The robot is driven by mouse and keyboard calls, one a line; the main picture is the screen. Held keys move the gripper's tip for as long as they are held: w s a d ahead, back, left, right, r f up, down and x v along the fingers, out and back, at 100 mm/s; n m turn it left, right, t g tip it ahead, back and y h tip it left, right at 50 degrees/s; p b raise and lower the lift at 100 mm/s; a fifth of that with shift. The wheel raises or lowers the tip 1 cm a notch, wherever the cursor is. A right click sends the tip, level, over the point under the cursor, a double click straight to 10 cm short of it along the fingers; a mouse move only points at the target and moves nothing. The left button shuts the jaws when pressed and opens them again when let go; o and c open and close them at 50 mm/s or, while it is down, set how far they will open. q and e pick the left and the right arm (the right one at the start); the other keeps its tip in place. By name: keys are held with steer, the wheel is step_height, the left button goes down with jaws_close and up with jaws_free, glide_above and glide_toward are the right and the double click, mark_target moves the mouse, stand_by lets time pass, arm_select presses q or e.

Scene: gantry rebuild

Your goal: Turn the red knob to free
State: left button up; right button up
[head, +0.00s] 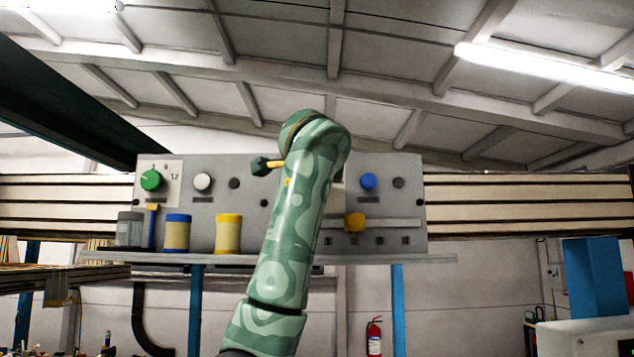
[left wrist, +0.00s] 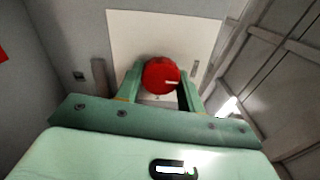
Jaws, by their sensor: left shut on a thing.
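The red knob (left wrist: 160,72) shows in the left wrist view on a pale square plate (left wrist: 135,28). Its white mark points to the right in that view. My left gripper (left wrist: 160,82) has one green finger on either side of the knob and is shut on it. Marks on the plate below the knob are too small and covered to read. In the head view my arm stands in front of the middle of the grey panel (head: 333,246) and hides the red knob and the gripper's fingers. My right gripper is in neither view.
The panel also bears a green knob (head: 151,180), a white knob (head: 202,182) and a blue knob (head: 368,181). A grey jar (head: 130,230), a blue-rimmed jar (head: 177,234) and a yellow jar (head: 229,234) stand on the shelf (head: 110,257) at the left.

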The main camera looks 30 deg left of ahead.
arm_select(q)
steer(key=shift+f, duration=0.15)
steer(key=o, duration=1)
steer(key=shift+s+a, duration=0.1)
steer(key=shift+s, duration=0.1)
steer(key=shift+s, duration=0.1)
steer(key=b+v, duration=0.7)
steer(key=v, duration=0.9)
steer(key=shift+d, duration=0.25)
